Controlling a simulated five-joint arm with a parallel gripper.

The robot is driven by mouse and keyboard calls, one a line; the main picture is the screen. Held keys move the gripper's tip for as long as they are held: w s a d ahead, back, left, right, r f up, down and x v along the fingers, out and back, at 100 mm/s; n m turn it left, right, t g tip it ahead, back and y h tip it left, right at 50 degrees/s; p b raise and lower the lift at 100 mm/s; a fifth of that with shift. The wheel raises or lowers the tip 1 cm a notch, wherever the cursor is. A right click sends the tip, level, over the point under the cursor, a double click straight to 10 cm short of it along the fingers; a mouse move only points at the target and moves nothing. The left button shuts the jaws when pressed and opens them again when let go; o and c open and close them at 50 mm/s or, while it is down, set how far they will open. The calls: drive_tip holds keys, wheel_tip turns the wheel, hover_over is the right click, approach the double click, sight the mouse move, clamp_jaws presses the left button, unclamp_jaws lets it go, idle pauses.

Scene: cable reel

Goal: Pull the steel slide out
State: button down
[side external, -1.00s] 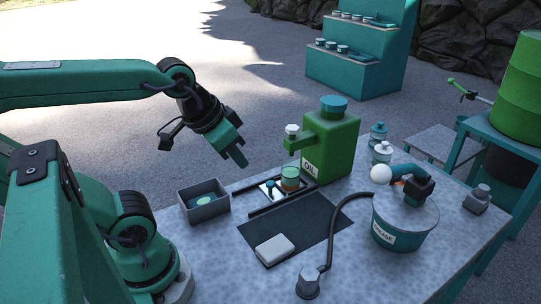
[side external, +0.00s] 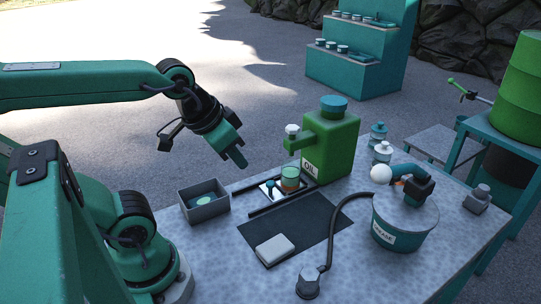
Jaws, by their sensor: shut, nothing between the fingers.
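The steel slide (side external: 266,193) is a small bright plate between two dark rails (side external: 279,201) on the grey table. It sits below the spout side of the green oil can (side external: 336,147). My gripper (side external: 239,160) is shut and empty. It hangs in the air above and to the left of the slide, apart from everything.
A grey open box (side external: 204,212) with a round teal item stands left of the rails. A dark mat (side external: 312,222) with a pale block (side external: 275,249) lies in front. A teal grease tub (side external: 405,220), a hose and small bottles stand to the right.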

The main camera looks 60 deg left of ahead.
drive_tip(key=c, duration=1.3)
unclamp_jaws()
drive_tip(key=shift+w, duration=0.15)
drive_tip(key=shift+c, duration=0.2)
drive_tip(key=shift+o, duration=0.8)
drive_tip(key=shift+w+a, duration=0.15)
drive_tip(key=g, duration=0.6)
hover_over(270, 183)
wheel_tip(270, 183, down, 14)
drive_tip(key=shift+w+r, duration=0.1)
drive_tip(key=shift+r, duration=0.1)
drive_tip(key=shift+f, duration=0.1)
drive_tip(key=shift+f, duration=3.75)
